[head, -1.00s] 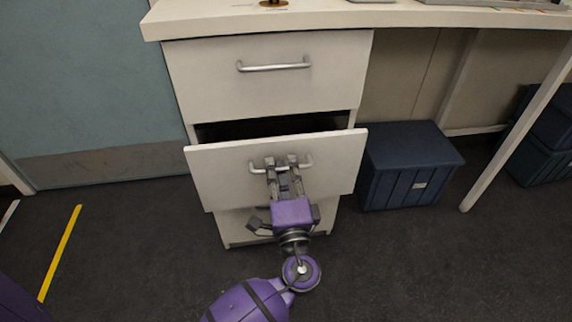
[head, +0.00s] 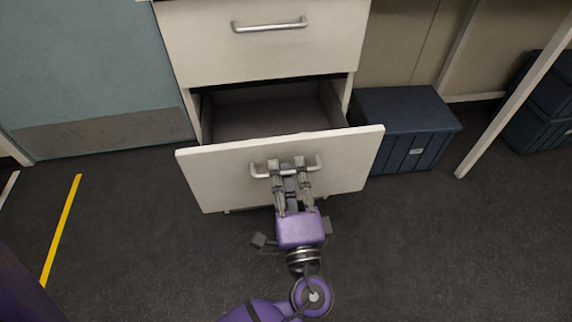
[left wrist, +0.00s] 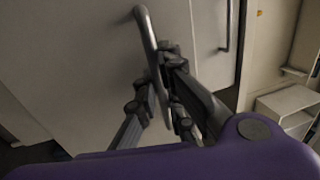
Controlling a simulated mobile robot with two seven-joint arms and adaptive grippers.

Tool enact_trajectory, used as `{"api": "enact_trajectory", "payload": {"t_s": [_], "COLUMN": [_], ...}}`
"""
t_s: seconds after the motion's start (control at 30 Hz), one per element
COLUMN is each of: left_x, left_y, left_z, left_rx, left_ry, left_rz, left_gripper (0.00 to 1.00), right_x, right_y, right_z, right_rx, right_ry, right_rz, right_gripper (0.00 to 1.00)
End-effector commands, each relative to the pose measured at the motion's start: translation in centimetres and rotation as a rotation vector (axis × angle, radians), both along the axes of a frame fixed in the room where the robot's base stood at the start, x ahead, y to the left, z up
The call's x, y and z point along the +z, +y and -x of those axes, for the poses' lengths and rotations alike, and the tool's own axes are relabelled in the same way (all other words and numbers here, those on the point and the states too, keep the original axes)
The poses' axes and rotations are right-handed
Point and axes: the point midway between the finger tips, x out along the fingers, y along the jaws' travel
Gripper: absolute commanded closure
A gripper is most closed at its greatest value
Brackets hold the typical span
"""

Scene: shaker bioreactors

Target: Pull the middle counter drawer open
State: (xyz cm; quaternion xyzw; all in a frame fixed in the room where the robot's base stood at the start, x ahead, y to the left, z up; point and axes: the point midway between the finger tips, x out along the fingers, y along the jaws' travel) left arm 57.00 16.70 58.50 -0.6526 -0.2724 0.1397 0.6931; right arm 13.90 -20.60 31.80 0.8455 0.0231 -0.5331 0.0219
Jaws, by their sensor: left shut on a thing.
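The middle counter drawer (head: 225,177) stands well out from the white cabinet in the head view, and its dark, empty-looking inside shows behind the front panel. My left gripper (head: 287,168) is shut on the metal bar handle (head: 257,172) of this drawer. In the left wrist view the handle (left wrist: 149,45) runs between the fingers of the left gripper (left wrist: 160,95). The top drawer (head: 265,55) above is closed, with its own bar handle. The right gripper is not in view.
A dark blue lidded box (head: 405,125) stands on the floor right of the cabinet. A pale table leg (head: 520,95) slants down farther right. The dark floor (head: 130,235) in front is clear, with a yellow line (head: 60,230) at left.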

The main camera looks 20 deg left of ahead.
Motion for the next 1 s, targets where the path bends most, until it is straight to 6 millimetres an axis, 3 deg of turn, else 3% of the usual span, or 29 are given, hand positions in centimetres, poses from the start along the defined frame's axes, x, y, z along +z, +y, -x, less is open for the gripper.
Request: {"api": "enact_trajectory", "payload": {"t_s": [0.27,0.3,0.37,0.67,0.87,1.0], "left_x": [-0.1,-0.1,-0.1,0.0,-0.5,-1.2], "left_y": [0.0,0.0,0.0,-0.1,-1.1,-2.5], "left_z": [0.0,0.0,0.0,0.1,1.6,3.6], "left_rx": [-0.001,-0.001,-0.001,0.0,-0.001,-0.002], "left_ry": [0.001,0.001,0.001,0.001,0.003,0.009], "left_rz": [0.0,0.0,0.0,0.001,0.001,0.002], "left_gripper": [1.0,0.88,0.83,0.83,0.83,0.83], "right_x": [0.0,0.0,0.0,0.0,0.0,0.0], "right_y": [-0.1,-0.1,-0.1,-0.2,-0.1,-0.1], "right_z": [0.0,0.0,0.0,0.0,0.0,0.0], "right_rx": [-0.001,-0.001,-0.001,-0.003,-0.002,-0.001], "right_ry": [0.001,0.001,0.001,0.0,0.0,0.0], "right_rz": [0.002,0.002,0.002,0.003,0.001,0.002], "right_gripper": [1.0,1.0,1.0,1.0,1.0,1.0]}}
